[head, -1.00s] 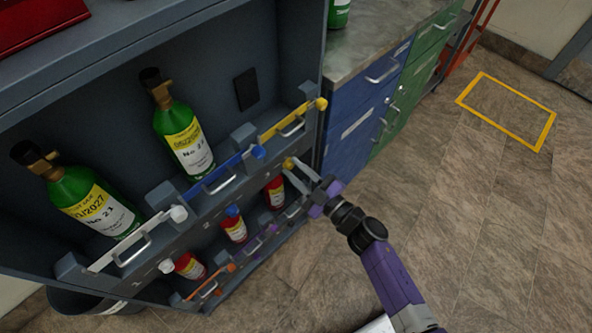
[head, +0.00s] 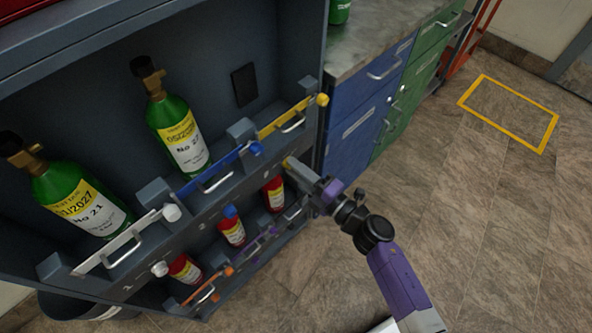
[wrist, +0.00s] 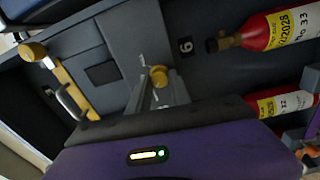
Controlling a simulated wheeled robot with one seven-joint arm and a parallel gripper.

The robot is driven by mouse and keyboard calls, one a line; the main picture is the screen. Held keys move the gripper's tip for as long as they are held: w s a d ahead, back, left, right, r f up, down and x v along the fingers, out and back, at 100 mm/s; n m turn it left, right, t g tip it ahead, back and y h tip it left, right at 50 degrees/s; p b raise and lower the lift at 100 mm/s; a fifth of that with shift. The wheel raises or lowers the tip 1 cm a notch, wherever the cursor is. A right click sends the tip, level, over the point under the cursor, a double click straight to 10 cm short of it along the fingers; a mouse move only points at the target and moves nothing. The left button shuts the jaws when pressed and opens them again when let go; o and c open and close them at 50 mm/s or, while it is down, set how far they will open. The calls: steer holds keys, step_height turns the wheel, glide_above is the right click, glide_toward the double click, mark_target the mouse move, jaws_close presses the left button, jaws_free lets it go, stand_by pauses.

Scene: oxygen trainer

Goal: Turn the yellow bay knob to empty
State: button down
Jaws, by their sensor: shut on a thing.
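The small yellow bay knob (head: 287,162) sits on the front panel below the yellow bar of the right-hand upper bay. It also shows in the wrist view (wrist: 158,74), between my fingertips. My gripper (head: 293,167) reaches it from the lower right and is shut on it. In the wrist view my gripper (wrist: 158,88) has its fingers drawn together at the knob. The yellow bar (head: 283,122) lies across the bay front, with a larger yellow end knob (head: 322,99). No bottle shows in this bay. The marks around the bay knob are too small to read.
Two green bottles (head: 180,138) stand in the bays to the left, behind blue and white bars. Several red bottles (head: 231,231) stand in the lower row, close under my gripper. A blue and green cabinet (head: 352,140) stands right. Floor at right is clear.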

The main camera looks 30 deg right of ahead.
steer(key=shift+f+n, duration=0.1)
steer(key=shift+n, duration=0.7)
steer(key=c, duration=1.2)
jaws_free()
steer(key=v, duration=0.7)
steer(key=shift+s+d, duration=0.15)
steer(key=shift+s, duration=0.25)
